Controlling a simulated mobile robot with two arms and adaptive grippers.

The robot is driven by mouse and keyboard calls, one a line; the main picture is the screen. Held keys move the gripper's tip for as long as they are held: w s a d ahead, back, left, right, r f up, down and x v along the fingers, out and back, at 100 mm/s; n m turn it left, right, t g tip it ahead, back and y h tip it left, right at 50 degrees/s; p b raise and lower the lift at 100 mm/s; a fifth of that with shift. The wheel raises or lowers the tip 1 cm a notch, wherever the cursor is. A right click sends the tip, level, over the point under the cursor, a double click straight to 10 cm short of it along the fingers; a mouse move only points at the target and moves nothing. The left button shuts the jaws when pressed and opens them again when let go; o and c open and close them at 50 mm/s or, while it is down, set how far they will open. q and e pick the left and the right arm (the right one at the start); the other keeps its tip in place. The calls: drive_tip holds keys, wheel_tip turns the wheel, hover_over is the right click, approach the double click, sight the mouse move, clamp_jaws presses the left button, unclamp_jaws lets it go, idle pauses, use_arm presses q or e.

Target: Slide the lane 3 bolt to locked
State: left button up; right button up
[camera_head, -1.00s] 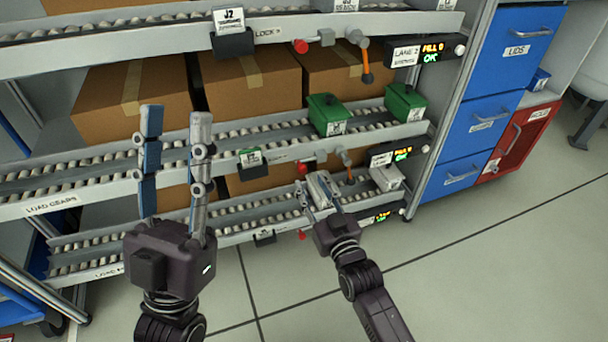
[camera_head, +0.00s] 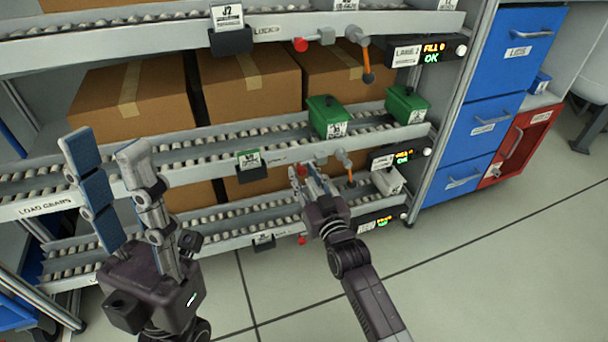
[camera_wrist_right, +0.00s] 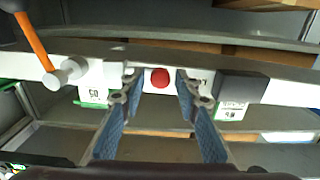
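A red bolt knob (camera_head: 301,170) sits on the middle rail, largely behind my right gripper (camera_head: 309,178) in the head view. In the right wrist view the red knob (camera_wrist_right: 159,78) lies between the two blue-padded fingertips of the right gripper (camera_wrist_right: 158,84). Gaps show on both sides of the knob, so the gripper is open around its line of sight; I cannot tell its depth. The lane label by the middle display (camera_head: 391,158) is too small to read. My left gripper (camera_head: 105,148) is open and empty, in front of the rack at left.
Green bins (camera_head: 328,116) and cardboard boxes (camera_head: 250,85) occupy the lanes. Another red knob (camera_head: 300,45) is on the upper rail. Blue drawers (camera_head: 480,130) stand at right.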

sight(316, 160)
clamp_jaws()
drive_tip(key=d, duration=0.1)
drive_tip(key=w+d, duration=0.1)
drive_tip(key=d, duration=0.2)
drive_tip(key=shift+w+d+p, duration=0.2)
drive_tip(key=shift+w+p, duration=0.1)
drive_tip(key=shift+p, duration=0.1)
drive_tip(key=shift+d, duration=0.1)
drive_tip(key=shift+o, duration=1.4)
unclamp_jaws()
drive_tip(key=shift+d, duration=0.1)
